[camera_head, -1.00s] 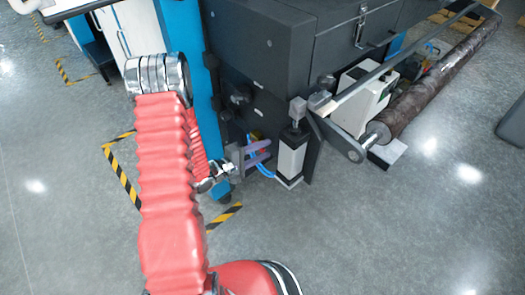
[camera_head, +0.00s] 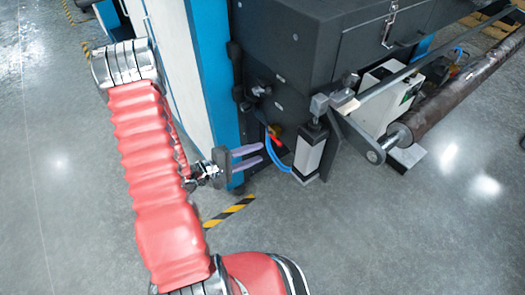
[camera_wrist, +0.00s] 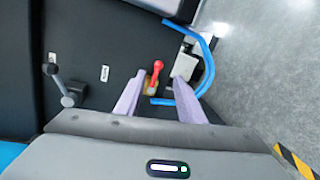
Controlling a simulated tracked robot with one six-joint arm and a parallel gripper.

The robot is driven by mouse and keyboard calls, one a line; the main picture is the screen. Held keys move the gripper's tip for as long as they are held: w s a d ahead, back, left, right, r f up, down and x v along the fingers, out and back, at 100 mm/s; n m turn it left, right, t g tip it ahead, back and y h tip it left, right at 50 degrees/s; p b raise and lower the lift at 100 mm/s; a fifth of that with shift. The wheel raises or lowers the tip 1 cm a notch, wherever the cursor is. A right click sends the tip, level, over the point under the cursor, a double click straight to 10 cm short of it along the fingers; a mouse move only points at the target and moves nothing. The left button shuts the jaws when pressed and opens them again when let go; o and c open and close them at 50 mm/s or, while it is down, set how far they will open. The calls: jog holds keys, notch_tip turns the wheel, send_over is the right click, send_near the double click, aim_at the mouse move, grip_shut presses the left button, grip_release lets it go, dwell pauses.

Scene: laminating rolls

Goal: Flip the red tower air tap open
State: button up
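The red tap lever (camera_wrist: 157,68) on a yellow brass body (camera_wrist: 151,88) stands out from the dark machine panel in the wrist view. It also shows small in the head view (camera_head: 275,139), to the right of and slightly above my fingertips. My gripper (camera_wrist: 158,78) is open, with its two lilac fingers apart and nothing held. In the wrist view the lever appears between the fingertips; contact is not evident. In the head view my gripper (camera_head: 262,153) points right, its fingertips short of the tap.
A blue hose (camera_wrist: 205,62) curves right of the tap beside a pale cylinder block (camera_head: 309,154). A knobbed grey lever (camera_wrist: 68,88) sticks out left of the tap. The blue machine edge (camera_head: 213,80) is close to my arm.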

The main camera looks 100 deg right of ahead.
jog(key=shift+v, duration=1.3)
